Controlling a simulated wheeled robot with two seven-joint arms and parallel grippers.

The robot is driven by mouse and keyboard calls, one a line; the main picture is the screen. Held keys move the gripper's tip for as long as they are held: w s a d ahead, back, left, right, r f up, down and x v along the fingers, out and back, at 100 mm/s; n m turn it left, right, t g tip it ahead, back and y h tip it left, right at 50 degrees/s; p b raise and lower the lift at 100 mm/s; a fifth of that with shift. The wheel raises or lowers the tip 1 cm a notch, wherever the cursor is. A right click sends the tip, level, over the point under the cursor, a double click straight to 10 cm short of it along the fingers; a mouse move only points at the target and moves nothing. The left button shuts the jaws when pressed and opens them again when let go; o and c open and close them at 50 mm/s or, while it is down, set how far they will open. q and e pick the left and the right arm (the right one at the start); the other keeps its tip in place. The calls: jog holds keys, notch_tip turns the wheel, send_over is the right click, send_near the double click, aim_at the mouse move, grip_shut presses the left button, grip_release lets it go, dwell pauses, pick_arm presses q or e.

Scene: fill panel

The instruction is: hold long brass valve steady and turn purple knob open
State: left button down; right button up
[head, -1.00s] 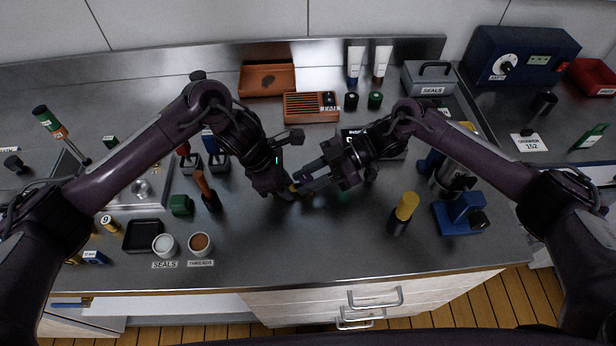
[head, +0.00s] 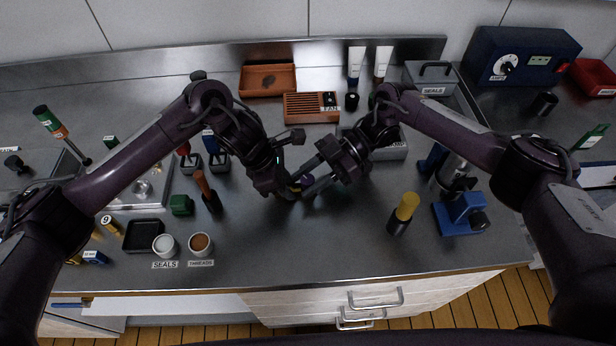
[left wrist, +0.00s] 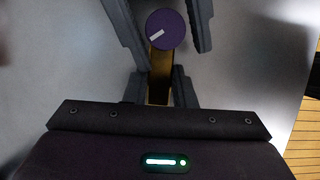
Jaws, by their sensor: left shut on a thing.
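The long brass valve (left wrist: 160,82) runs upright in the left wrist view, with the round purple knob (left wrist: 166,29) at its far end. The knob's white mark points to the lower left. My left gripper (left wrist: 160,90) is shut on the brass body; in the head view it (head: 292,190) is low over the middle of the counter. My right gripper (head: 308,181) meets it from the right. Its two fingers (left wrist: 168,28) stand on either side of the knob, with visible gaps, so it is open. In the head view the valve is mostly hidden by the grippers.
A yellow-topped dark bottle (head: 403,214) and a blue stand (head: 461,214) are to the right. An orange-handled tool (head: 206,190) and a green block (head: 181,205) are to the left. The front middle of the counter (head: 300,240) is clear.

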aim_at(309, 180)
jog(key=shift+o, duration=0.9)
jog(key=shift+w+r, duration=0.1)
jog(key=shift+w, duration=0.05)
jog(key=shift+r, duration=0.1)
jog(key=shift+r, duration=0.35)
notch_tip(309, 180, up, 9)
jog(key=shift+s+d+f, duration=0.1)
jog(key=shift+s, duration=0.1)
